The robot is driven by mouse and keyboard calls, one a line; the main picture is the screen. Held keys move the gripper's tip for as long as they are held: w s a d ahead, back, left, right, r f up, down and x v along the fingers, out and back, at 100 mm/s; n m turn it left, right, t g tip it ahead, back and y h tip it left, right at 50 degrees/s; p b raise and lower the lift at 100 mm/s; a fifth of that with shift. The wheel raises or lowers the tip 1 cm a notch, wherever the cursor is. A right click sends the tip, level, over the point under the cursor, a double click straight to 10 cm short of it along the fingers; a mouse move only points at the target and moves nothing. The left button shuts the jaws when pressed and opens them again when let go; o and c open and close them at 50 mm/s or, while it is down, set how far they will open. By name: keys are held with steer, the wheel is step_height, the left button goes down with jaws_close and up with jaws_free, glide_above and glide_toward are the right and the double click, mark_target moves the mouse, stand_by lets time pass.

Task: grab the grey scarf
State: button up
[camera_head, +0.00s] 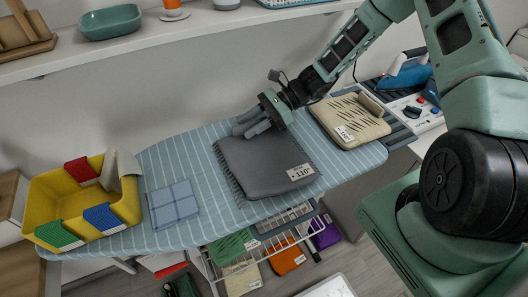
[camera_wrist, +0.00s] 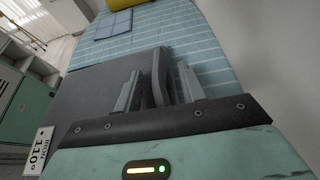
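The grey scarf (camera_head: 262,163) lies folded flat on the ironing board, with fringe along its edges and a white tag reading 110° at its front right. My gripper (camera_head: 246,125) is low over the scarf's back edge, near the wall. In the wrist view the scarf (camera_wrist: 92,98) spreads left of the fingers, with its tag at the lower left. The two fingers of my gripper (camera_wrist: 158,88) stand apart with a dark grey strip of what looks like scarf between them. Firm contact with both fingers cannot be made out.
The striped ironing board (camera_head: 165,155) also holds a yellow bin (camera_head: 50,195), a folded blue cloth (camera_head: 174,205) and a beige folded cloth (camera_head: 350,118). A blue iron (camera_head: 408,75) stands at the right. A white shelf (camera_head: 190,28) hangs above the back edge.

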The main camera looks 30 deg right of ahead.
steer(key=shift+c, duration=0.3)
jaws_close()
